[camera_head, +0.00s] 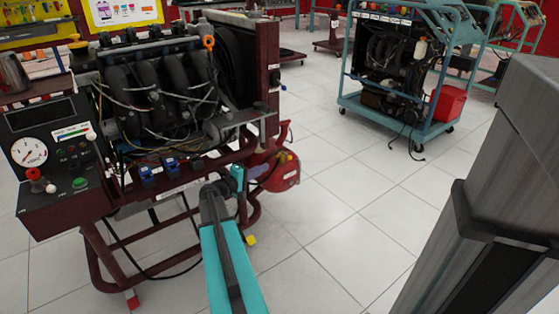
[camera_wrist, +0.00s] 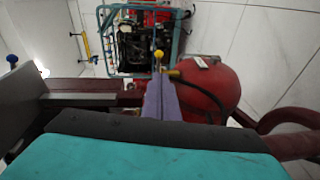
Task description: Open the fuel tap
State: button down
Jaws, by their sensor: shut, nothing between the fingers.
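The red fuel tank (camera_head: 283,178) sits low at the right end of the engine trainer; it also shows in the wrist view (camera_wrist: 212,90). A small yellow knob on a short stem (camera_wrist: 159,55), which looks like the fuel tap's handle, shows just beyond my fingertips. In the head view, a small yellow piece (camera_head: 287,157) shows on top of the tank. My gripper (camera_head: 266,168) is shut and empty beside the tank's left side. In the wrist view, its purple fingers (camera_wrist: 160,80) point at the knob. I cannot tell whether they touch it. The tap's body is mostly hidden by the fingers.
The dark-red engine trainer (camera_head: 180,182) stands left of and behind my gripper, its frame bars close to it. A dark hose (camera_wrist: 187,77) runs by the tank. A teal engine stand (camera_head: 400,117) with a red bin (camera_head: 449,103) stands farther back. The tiled floor between is clear.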

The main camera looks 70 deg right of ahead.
jog(key=shift+s+d+r, duration=0.1)
jog(key=shift+r, duration=0.1)
jog(key=shift+d, duration=0.15)
jog(key=b, duration=0.3)
send_near(287, 156)
jog(key=shift+x, duration=2.75)
jog(key=shift+f, duration=0.15)
jog(key=shift+t, duration=0.3)
